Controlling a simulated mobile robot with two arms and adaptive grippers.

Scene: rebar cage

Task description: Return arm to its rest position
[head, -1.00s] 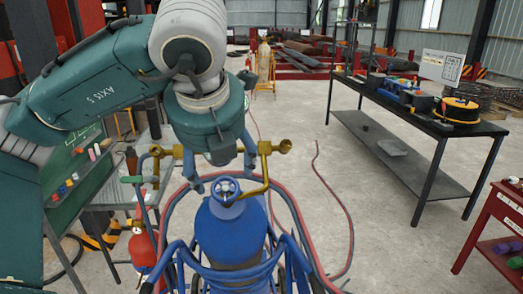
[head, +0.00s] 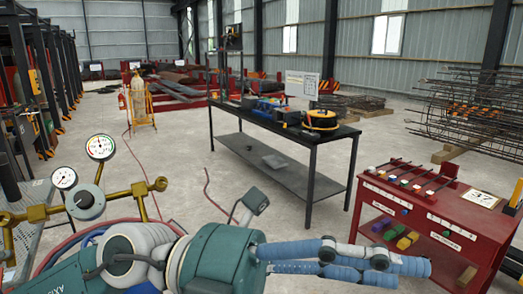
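My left arm comes in from the lower left in the head view and reaches across the bottom of the picture. Its teal wrist ends in my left gripper (head: 405,270), whose blue-grey fingers point right, in front of the red cart. The fingers overlap from this side, so whether they are open or shut cannot be told. No object shows in them. My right gripper is not in view.
A brass regulator with two gauges (head: 100,147) stands close at left. A red tool cart (head: 380,212) is at right. A dark workbench (head: 270,140) stands behind. Rebar cages (head: 470,115) lie at the back right. Open concrete floor lies between the regulator and bench.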

